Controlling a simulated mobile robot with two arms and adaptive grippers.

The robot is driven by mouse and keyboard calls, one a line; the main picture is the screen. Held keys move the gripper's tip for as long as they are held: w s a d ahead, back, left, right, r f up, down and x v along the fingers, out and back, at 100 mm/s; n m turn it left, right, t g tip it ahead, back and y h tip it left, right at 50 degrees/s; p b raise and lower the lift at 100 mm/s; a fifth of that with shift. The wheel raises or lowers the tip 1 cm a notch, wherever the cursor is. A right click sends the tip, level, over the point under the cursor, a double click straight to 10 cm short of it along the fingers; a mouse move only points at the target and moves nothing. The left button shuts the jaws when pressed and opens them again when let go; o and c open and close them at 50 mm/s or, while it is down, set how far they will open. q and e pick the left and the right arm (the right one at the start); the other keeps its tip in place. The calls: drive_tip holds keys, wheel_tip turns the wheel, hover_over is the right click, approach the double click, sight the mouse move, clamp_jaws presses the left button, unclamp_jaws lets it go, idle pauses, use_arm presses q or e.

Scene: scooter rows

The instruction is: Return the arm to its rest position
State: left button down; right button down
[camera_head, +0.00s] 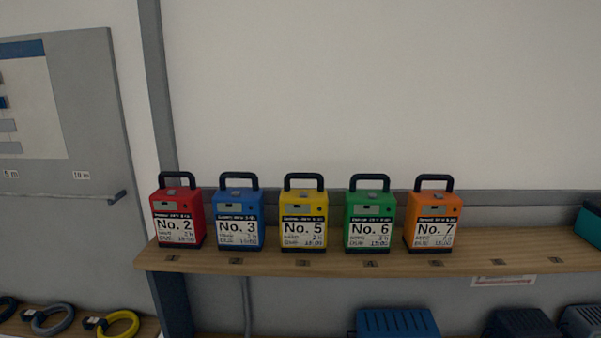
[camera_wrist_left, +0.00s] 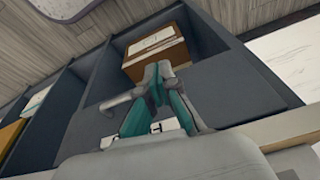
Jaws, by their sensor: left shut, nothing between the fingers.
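My left gripper (camera_wrist_left: 158,78) shows in the left wrist view, with teal pads on its grey fingers. Its fingertips are together and nothing is between them. It is over or in front of a dark grey compartmented unit (camera_wrist_left: 92,72), and a brown box (camera_wrist_left: 156,54) in one compartment appears just beyond the fingertips. I cannot tell how far apart they are. Neither arm nor gripper shows in the head view. My right gripper is in no view.
A wooden shelf (camera_head: 342,262) carries a row of numbered battery-like boxes with black handles, including red No. 2 (camera_head: 178,218) and orange No. 7 (camera_head: 433,220). A grey door-like panel (camera_head: 75,120) is at left. Coiled cables (camera_head: 122,324) lie below it.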

use_arm(q)
drive_tip(key=s+f+g+b, duration=0.1)
drive_tip(key=s+f, duration=0.2)
drive_tip(key=f, duration=0.5)
drive_tip(key=s+f+b, duration=0.1)
drive_tip(key=s+f, duration=0.2)
drive_tip(key=f, duration=0.6)
drive_tip(key=s+a+f+b, duration=0.1)
drive_tip(key=s+a+f, duration=0.2)
drive_tip(key=s+f, duration=0.7)
drive_tip(key=s, duration=0.3)
drive_tip(key=shift+a+f+g, duration=0.15)
drive_tip(key=shift+f+g, duration=0.05)
drive_tip(key=shift+g, duration=0.2)
